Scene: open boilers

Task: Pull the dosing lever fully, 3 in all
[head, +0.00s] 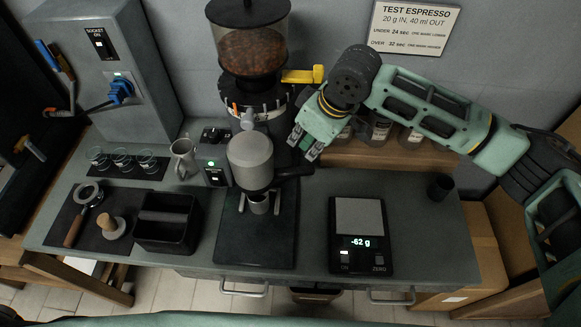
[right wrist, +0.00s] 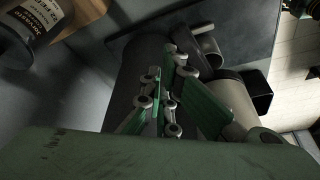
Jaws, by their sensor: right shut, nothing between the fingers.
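The grinder (head: 251,92) has a hopper of brown beans and stands at the back of the counter. My left gripper is not in view.
A grey machine head (head: 250,160) with a dark handle (head: 292,172) stands just left of and below my right gripper. A scale (head: 360,218) reading -62 g sits to the right. Jars (head: 380,131) stand behind. The counter right of the scale is mostly clear.

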